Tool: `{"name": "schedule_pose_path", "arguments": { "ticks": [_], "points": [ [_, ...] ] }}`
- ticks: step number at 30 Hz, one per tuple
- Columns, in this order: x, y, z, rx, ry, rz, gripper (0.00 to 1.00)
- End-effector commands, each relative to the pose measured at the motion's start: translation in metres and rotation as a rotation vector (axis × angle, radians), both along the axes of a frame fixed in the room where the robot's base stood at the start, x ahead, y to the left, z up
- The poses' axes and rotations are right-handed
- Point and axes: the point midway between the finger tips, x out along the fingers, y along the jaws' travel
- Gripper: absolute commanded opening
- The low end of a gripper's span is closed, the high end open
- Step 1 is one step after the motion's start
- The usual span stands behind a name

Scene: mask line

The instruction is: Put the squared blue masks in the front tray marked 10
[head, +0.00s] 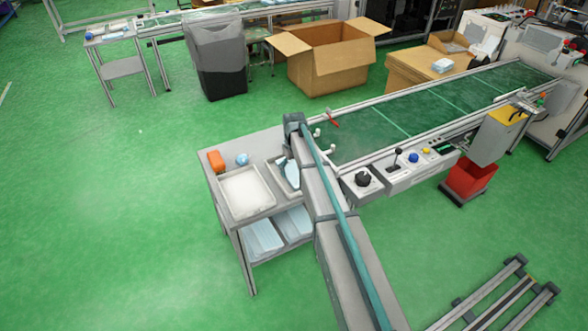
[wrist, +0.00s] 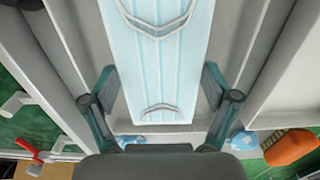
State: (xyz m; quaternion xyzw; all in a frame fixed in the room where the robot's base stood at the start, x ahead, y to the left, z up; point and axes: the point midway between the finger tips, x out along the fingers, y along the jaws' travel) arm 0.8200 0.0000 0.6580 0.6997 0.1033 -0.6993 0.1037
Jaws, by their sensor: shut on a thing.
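My gripper (wrist: 159,82) is shut on a light blue pleated mask (wrist: 157,55), with one finger along each long side in the wrist view. In the head view the mask (head: 291,173) shows pale blue beside my arm, over or in the right-hand tray (head: 273,179) on the table top. My arm hides part of that tray and most of the gripper. A larger left-hand tray (head: 254,213) with a whitish inside stands beside it. I cannot read any tray's number, nor tell whether the mask touches the tray.
An orange block (head: 216,161) and a blue round thing (head: 242,159) lie behind the trays. Trays of pale blue things (head: 263,237) stand on the lower shelf. A green conveyor (head: 400,118) with a control panel (head: 410,170) adjoins at right. The floor at left is clear.

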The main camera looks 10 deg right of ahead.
Motion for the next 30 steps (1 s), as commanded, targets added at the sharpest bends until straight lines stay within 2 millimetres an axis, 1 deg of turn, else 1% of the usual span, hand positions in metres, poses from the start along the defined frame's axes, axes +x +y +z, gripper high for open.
{"name": "schedule_pose_path", "arguments": {
  "ticks": [5, 6, 7, 8, 17, 21, 23, 26, 30],
  "points": [
    [0.000, 0.000, -0.004, 0.000, 0.000, 0.000, 0.57],
    [0.000, 0.000, -0.003, 0.000, 0.000, 0.000, 0.93],
    [0.000, 0.000, -0.003, 0.000, 0.000, 0.000, 0.98],
    [0.000, 0.000, -0.003, 0.000, 0.000, 0.000, 1.00],
    [0.000, 0.000, -0.003, 0.000, 0.000, 0.000, 1.00],
    [0.000, 0.000, 0.003, 0.000, 0.000, 0.000, 1.00],
    [0.000, 0.000, 0.008, 0.000, -0.001, 0.000, 1.00],
    [0.000, 0.000, 0.023, 0.000, -0.002, 0.000, 1.00],
    [0.000, 0.000, 0.050, 0.000, -0.003, 0.000, 1.00]
  ]
}}
